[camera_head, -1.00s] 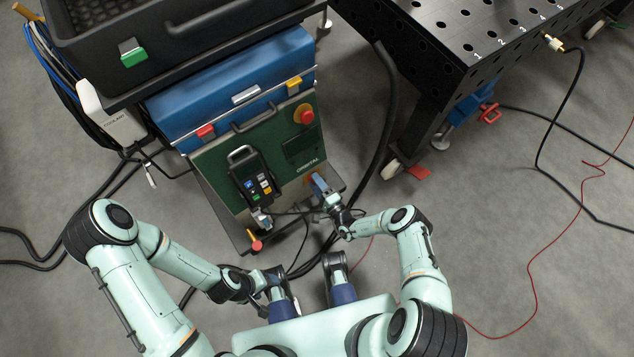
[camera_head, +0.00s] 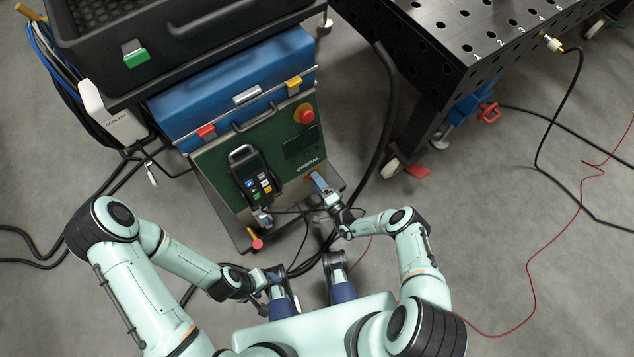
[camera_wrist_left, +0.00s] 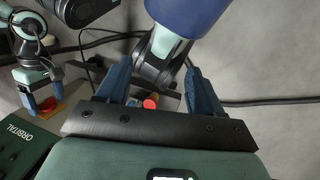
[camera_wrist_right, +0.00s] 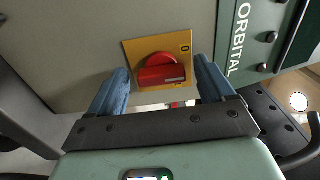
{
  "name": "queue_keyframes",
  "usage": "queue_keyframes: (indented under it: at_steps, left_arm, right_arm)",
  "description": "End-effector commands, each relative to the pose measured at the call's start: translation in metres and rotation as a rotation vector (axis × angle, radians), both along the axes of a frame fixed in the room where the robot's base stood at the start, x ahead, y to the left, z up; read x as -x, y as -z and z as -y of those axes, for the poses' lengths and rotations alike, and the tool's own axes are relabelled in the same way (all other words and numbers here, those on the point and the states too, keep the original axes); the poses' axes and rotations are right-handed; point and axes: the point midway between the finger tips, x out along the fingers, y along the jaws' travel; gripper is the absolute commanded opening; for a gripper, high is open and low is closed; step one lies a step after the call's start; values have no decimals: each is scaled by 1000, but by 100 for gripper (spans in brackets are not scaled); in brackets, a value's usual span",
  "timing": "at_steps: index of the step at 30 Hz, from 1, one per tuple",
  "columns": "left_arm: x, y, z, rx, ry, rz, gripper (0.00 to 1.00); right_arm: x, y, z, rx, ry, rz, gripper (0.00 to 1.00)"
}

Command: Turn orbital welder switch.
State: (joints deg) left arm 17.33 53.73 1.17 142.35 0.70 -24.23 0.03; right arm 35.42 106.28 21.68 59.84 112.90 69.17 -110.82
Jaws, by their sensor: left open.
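The orbital welder (camera_head: 250,160) is a green-and-grey case standing below a blue box. Its switch (camera_wrist_right: 161,70) is a red knob on a yellow plate marked 0, clear in the right wrist view. The knob's grip lies nearly level in that view. My right gripper (camera_wrist_right: 160,82) is open, with its blue fingers on either side of the knob; I cannot tell whether they touch it. In the head view this gripper (camera_head: 318,182) hides most of the switch. My left gripper (camera_wrist_left: 158,85) is open and empty, low near my base, away from the welder.
A black handheld controller (camera_head: 251,175) hangs on the welder's front, left of the switch. A red emergency button (camera_head: 304,114) sits at its upper right. A perforated black table (camera_head: 470,40) stands at the right. Black cables (camera_head: 325,245) lie on the floor by the welder.

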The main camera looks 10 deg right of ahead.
Motion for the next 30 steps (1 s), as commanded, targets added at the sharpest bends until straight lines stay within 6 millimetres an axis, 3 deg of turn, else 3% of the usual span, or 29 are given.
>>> queue_keyframes:
  at_steps: [11,24,30]
  left_arm:
    - [0,-3,0,1,1,-2,66]
    - [7,-18,0,4,6,-26,66]
    - [9,-20,0,5,7,-32,66]
  right_arm:
    - [7,-1,2,-3,0,-2,81]
    - [91,-1,34,-3,2,-2,81]
    - [118,-1,43,-2,0,-2,81]
